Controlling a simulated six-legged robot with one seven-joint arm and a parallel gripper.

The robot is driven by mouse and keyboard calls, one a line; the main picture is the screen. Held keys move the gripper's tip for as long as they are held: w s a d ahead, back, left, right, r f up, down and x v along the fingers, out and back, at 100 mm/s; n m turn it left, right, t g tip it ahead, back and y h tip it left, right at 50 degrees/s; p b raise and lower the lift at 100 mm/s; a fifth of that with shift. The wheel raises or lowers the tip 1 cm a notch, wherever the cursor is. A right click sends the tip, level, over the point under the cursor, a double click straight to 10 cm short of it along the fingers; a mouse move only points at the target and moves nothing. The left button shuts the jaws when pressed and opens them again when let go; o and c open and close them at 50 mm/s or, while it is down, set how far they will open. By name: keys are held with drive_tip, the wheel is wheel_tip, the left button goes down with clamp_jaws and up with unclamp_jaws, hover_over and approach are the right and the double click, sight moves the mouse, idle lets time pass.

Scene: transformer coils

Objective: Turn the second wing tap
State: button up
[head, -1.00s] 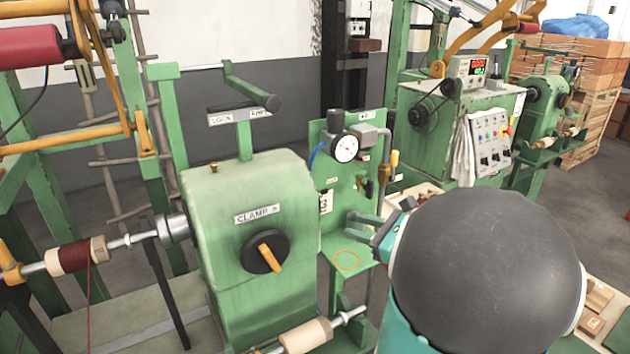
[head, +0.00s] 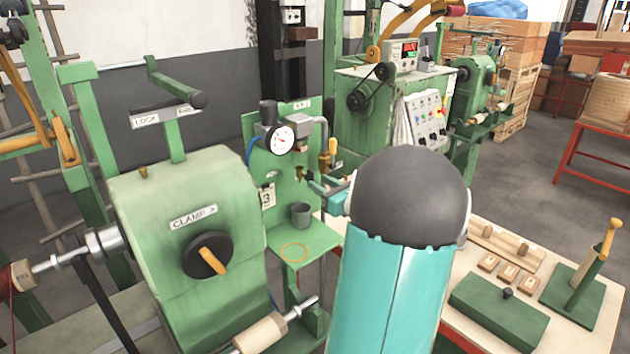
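The green tap panel (head: 255,150) stands upright in the middle of the head view, with a round gauge (head: 283,139) at its top. A small brass tap (head: 300,172) shows on the panel below the gauge. A yellow-handled valve (head: 333,147) is to its right. I cannot tell which of these is the second wing tap. My gripper (head: 315,185) is at the panel, close beside and below the brass tap. Its fingers are small and partly hidden by my own wrist. I cannot tell whether they touch the tap or how far apart they are.
A grey cup (head: 300,215) is below the tap, by the small green shelf (head: 312,241) with an orange ring mark. The green clamp machine (head: 150,235) stands close on the left. A table (head: 478,262) with wooden blocks is on the right.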

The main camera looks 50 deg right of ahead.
sight(314, 179)
drive_tip(key=shift+x, duration=1.6)
clamp_jaws()
